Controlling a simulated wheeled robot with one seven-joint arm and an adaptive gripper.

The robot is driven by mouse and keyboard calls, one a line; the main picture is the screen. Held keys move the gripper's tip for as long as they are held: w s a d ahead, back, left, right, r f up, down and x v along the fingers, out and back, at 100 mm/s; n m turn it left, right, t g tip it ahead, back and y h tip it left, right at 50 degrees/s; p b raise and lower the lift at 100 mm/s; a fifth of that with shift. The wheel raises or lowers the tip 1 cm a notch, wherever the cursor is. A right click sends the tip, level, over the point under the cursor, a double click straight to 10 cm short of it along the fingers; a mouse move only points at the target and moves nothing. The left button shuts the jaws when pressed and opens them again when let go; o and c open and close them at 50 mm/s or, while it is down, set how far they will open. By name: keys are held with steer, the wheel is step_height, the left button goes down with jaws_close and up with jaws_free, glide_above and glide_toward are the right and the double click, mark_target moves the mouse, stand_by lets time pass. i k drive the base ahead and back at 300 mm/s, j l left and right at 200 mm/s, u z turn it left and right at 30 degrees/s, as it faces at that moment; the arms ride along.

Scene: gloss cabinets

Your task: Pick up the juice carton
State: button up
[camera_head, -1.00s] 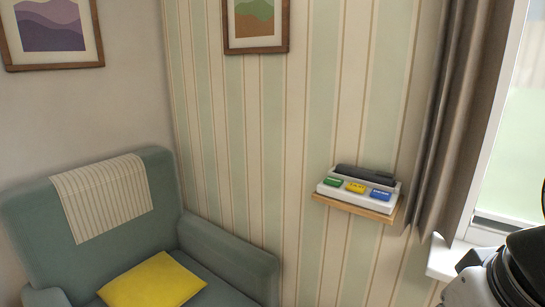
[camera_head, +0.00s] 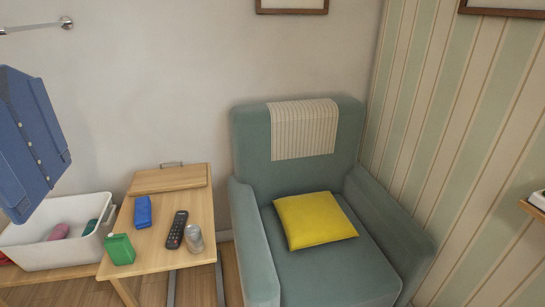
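A small green box (camera_head: 119,249), which may be the juice carton, stands near the front left corner of a wooden side table (camera_head: 148,243). A blue pack or box (camera_head: 143,211) is on the same table behind it; I cannot tell for sure which one is the carton. My gripper is not in view.
A dark remote (camera_head: 177,229) and a clear glass or jar (camera_head: 194,238) are to the right on the table. A white bin (camera_head: 50,247) stands left of it, below a hanging blue garment (camera_head: 30,140). A teal armchair (camera_head: 255,240) with a yellow cushion (camera_head: 314,220) is right.

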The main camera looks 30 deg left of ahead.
mark_target(118, 246)
steer(key=u, duration=2.1)
steer(key=i+j+z, duration=0.15)
steer(key=j, duration=0.2)
steer(key=i+j+z, duration=0.15)
steer(key=j, duration=0.2)
steer(key=i+j+z, duration=0.1)
steer(key=i+j, duration=0.15)
steer(key=i+j+z, duration=0.15)
steer(key=j, duration=0.35)
